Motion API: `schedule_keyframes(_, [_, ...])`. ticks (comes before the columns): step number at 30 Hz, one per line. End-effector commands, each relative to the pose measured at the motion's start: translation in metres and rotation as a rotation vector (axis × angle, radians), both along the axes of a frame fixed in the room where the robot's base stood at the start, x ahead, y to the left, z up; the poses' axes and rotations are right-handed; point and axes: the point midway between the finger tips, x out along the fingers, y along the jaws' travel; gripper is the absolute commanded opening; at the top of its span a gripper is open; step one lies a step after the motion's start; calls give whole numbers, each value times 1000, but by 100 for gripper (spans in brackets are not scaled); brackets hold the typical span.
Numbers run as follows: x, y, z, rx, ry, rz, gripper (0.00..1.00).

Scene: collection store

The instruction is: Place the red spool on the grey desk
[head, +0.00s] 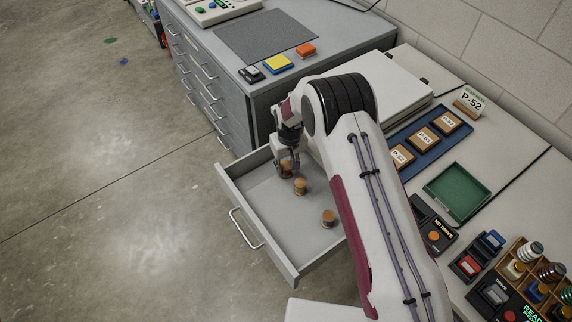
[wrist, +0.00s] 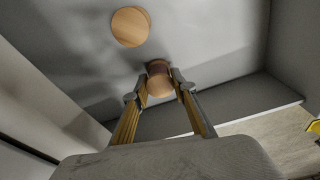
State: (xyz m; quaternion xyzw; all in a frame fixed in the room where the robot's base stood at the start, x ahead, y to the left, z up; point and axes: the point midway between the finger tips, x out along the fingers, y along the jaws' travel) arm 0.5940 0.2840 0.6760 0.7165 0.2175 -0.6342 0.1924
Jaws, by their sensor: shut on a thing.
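My gripper (head: 287,168) reaches down into an open grey drawer (head: 258,207). Its fingers are shut on a spool with a dark reddish band and wooden ends, the red spool (head: 286,174). In the wrist view the red spool (wrist: 159,69) sits between the two fingertips (wrist: 160,84). It is low in the drawer; whether it touches the floor I cannot tell. A wooden-topped spool (head: 300,186) stands close beside it, and another (head: 328,218) stands farther right. One spool's round top (wrist: 131,27) shows in the wrist view. A grey desk-like cabinet top (head: 345,40) lies behind the drawer.
A dark mat (head: 265,37) and several coloured blocks, including a yellow one (head: 278,63) and an orange one (head: 306,49), lie on the grey top. The drawer's walls surround my gripper. At right are a green tray (head: 457,192), a blue tray (head: 409,143) and button boxes.

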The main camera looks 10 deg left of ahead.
Motion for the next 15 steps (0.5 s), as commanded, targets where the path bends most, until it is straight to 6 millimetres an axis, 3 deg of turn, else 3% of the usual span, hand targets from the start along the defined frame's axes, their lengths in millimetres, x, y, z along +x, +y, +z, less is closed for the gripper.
schedule_keyframes(5, [0,0,-4,-1,1,0,8])
schedule_keyframes(6, [0,0,-4,-1,1,0,28])
schedule_keyframes(8, [0,0,-4,-1,1,0,43])
schedule_keyframes(15, [0,0,-4,0,0,0,43])
